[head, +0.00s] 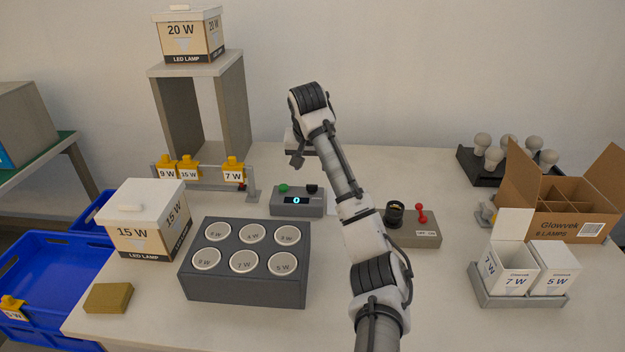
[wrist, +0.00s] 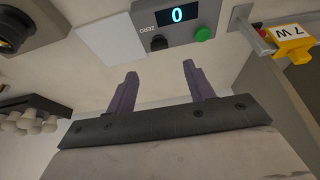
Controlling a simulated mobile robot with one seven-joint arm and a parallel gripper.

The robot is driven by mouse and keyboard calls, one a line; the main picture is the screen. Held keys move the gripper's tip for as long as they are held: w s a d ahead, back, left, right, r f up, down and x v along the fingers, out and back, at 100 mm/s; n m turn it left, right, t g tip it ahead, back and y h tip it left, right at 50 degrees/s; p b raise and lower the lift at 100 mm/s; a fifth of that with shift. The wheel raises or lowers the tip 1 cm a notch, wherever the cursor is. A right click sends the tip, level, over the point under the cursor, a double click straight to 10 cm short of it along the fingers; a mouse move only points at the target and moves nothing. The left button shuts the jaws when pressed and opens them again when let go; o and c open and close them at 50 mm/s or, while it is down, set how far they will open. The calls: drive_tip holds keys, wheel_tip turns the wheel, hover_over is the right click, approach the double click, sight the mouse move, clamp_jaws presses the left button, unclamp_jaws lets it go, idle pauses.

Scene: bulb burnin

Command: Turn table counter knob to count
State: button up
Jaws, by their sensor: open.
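The table counter (head: 297,201) is a grey box on the table with a lit display reading 0, a green button (head: 283,188) and a small black knob (head: 312,189). In the wrist view the counter (wrist: 207,12) is at the top. Its black knob (wrist: 158,43) stands near a label that seems to read ZERO, and the green button (wrist: 203,34) is beside it. The knob's exact pointing is too small to tell. My gripper (wrist: 160,82) is open and empty, its two purple fingers apart from the knob. In the head view my arm hides most of the gripper.
A grey block with several labelled sockets (head: 245,296) stands in front of the counter. A rail with yellow tags (head: 205,186) is left of it. A white card (wrist: 108,38) lies beside the counter.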

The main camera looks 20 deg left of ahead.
sight(312, 185)
drive_tip(key=p+x, duration=0.1)
drive_tip(key=x, duration=0.8)
drive_tip(key=shift+w+f+p, duration=0.25)
drive_tip(key=shift+f+p, duration=0.05)
drive_tip(key=shift+c, duration=0.3)
drive_tip(key=c, duration=0.9)
